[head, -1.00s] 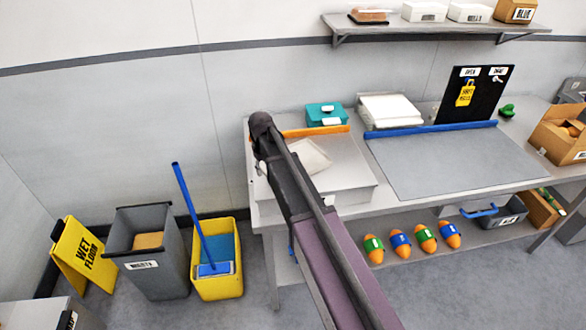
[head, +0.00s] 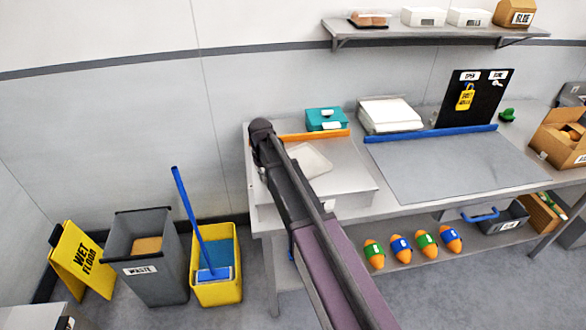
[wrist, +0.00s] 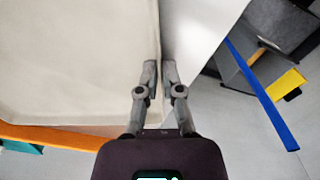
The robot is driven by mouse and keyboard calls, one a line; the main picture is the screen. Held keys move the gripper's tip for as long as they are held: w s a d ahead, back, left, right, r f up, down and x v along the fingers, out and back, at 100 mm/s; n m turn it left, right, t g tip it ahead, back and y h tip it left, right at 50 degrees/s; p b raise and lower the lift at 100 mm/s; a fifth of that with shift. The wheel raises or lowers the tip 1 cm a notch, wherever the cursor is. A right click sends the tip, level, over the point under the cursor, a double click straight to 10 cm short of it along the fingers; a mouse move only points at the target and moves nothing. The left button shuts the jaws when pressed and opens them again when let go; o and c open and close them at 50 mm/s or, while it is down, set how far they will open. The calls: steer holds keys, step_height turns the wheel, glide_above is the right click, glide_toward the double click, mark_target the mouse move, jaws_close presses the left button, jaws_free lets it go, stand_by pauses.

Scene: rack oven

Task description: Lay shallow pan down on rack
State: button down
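The shallow pan (head: 313,160) is pale and shows partly behind my arm, at the grey metal top on the left end of the bench. In the wrist view the pan (wrist: 75,60) fills the upper left. My gripper (wrist: 161,72) has its two fingers nearly together with the pan's near right edge between them. I cannot tell whether the pan touches the surface under it. In the head view my arm hides the fingers. No rack with visible bars or shelves can be made out.
An orange strip (head: 315,135) and a teal box (head: 327,119) lie behind the pan. A white stack (head: 390,115) and a grey mat (head: 455,167) are to the right. A waste bin (head: 150,257) and a yellow mop bucket (head: 217,285) stand on the floor at left.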

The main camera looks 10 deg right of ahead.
steer(key=shift+r, duration=0.15)
stand_by(0.4)
step_height(320, 180, up, 3)
steer(key=p, duration=0.3)
steer(key=shift+r+p, duration=0.2)
steer(key=shift+p, duration=0.15)
steer(key=s+d+r+p, duration=0.1)
steer(key=s+d, duration=0.2)
steer(key=s, duration=1.2)
steer(key=shift+s+r, duration=0.15)
steer(key=shift+s, duration=0.2)
step_height(320, 180, down, 2)
steer(key=shift+f+b, duration=0.15)
steer(key=shift+b, duration=0.8)
